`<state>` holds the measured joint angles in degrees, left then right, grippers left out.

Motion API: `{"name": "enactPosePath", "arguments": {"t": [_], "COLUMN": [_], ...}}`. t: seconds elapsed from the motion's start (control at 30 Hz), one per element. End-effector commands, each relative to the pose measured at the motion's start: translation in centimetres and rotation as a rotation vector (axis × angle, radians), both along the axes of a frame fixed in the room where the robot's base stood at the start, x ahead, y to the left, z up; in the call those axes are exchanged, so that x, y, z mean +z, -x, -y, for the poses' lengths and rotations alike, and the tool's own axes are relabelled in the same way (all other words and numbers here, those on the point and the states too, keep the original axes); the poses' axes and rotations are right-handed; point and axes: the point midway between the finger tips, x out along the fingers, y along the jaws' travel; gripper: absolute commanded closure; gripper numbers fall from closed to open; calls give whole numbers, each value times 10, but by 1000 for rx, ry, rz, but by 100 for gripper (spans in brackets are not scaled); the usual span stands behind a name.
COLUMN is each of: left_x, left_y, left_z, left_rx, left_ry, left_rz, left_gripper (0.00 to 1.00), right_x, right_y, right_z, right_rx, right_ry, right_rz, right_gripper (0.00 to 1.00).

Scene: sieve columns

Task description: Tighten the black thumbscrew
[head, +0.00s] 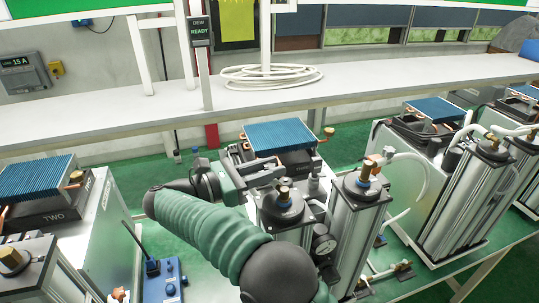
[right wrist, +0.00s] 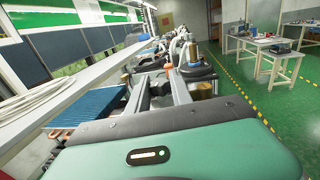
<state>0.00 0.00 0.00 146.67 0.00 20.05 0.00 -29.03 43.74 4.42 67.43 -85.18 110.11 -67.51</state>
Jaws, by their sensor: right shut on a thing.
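My right gripper (head: 268,172) reaches over the middle unit, beside its blue finned cooler (head: 280,135) and behind the near column's dark cap (head: 283,208). In the right wrist view its two grey fingers (right wrist: 162,90) point away over the unit, close to dark parts. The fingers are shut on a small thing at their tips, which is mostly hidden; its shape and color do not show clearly. I take it for the black thumbscrew, which I cannot make out separately in either view. My left gripper is not in view.
Two silver columns with brass knobs stand close to my right arm; the right one (head: 355,225) is taller in view. A white shelf (head: 150,120) runs behind. Similar units (head: 440,190) stand to the right and left.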

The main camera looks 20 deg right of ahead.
Motion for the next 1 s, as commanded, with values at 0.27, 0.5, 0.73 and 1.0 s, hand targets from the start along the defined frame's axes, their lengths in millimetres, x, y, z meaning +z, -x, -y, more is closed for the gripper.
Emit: {"name": "enactPosePath", "arguments": {"t": [0.27,0.5,0.73,1.0], "left_x": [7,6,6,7], "left_y": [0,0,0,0], "left_z": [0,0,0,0], "left_rx": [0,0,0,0], "left_ry": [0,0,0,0], "left_rz": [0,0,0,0], "left_gripper": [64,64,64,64], "right_x": [2,2,1,1], "right_y": [-1,-1,0,1], "right_z": [0,0,0,0], "right_rx": [-20,-20,-21,-21], "right_ry": [1,1,0,0], "right_rz": [4,5,3,2], "right_gripper": [100,100,52,52]}}
